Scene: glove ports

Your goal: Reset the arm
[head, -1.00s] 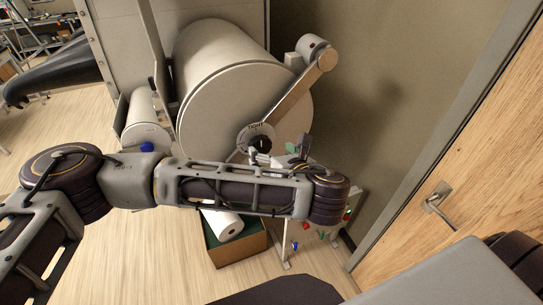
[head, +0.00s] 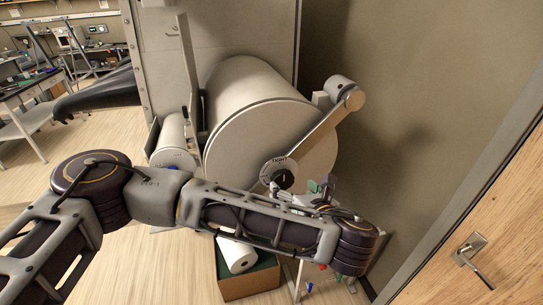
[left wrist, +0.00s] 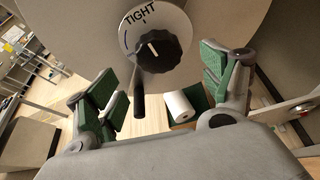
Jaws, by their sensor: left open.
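My left gripper (head: 318,190) is open and empty, in front of the lower right of a big pale cylinder (head: 245,95); my forearm hides part of it in the head view. In the left wrist view my green-padded fingers (left wrist: 162,78) stand wide apart below a round dial marked TIGHT (left wrist: 135,30) with a black knob (left wrist: 163,50). A dark rod hangs below the knob. The dial also shows in the head view (head: 278,170). A pale swing arm (head: 322,125) slants from the dial up right to a small roller (head: 345,92). My right gripper is not in view.
A smaller roll (head: 172,140) sits left of the big cylinder. A box (head: 252,284) with a white roll stands on the floor below. A wall and a wooden door (head: 490,210) close off the right. Wood floor lies open at left.

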